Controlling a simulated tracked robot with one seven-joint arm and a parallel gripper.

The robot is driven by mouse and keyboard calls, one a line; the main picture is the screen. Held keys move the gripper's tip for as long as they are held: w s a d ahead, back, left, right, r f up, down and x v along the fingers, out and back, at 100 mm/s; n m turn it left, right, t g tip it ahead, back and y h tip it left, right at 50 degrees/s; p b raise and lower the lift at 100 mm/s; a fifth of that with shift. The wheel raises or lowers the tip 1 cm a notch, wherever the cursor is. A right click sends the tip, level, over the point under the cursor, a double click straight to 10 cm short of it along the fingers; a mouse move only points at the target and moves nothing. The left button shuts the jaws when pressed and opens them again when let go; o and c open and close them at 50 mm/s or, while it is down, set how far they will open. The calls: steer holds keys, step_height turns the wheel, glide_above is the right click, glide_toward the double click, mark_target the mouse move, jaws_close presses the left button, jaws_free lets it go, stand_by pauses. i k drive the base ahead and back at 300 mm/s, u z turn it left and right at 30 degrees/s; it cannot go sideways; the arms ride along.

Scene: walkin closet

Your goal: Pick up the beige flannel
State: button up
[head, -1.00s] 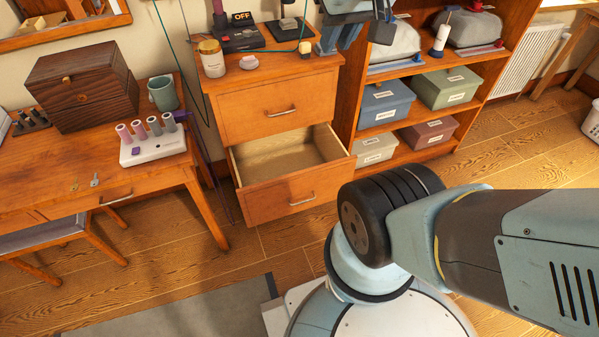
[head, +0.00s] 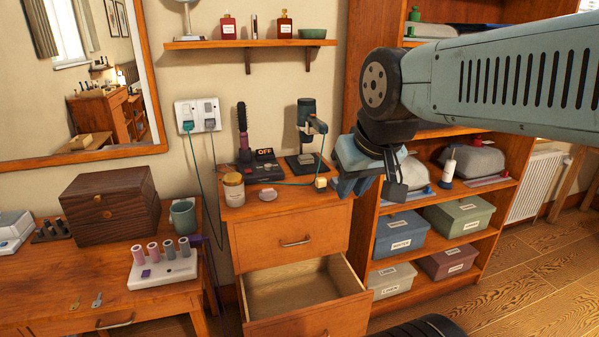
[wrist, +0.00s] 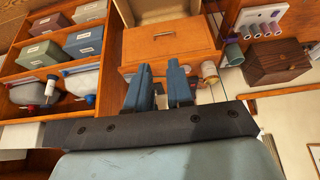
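I cannot pick out a beige flannel in either view. The wooden chest's lower drawer (head: 300,292) stands open, and the part of its pale inside that shows looks empty. My gripper (head: 368,188) hangs in front of the shelf unit, to the right of the chest top. In the wrist view its two blue fingers (wrist: 159,72) stand apart with nothing between them, so it is open. The fingers point towards the chest (wrist: 170,42). My gripper hides part of the middle shelf.
The chest top holds a jar (head: 232,190), a hairbrush (head: 243,135) and a cable. Grey bundles (head: 472,158) and lidded boxes (head: 400,232) fill the shelves. A dark wooden box (head: 110,207) and a spool rack (head: 162,268) stand on the left table. Floor at the right is clear.

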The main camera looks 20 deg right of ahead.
mark_target(304, 158)
steer(key=z, duration=1.1)
steer(key=k, duration=0.8)
steer(key=u, duration=1.25)
steer(key=i, duration=1.65)
steer(key=z, duration=0.05)
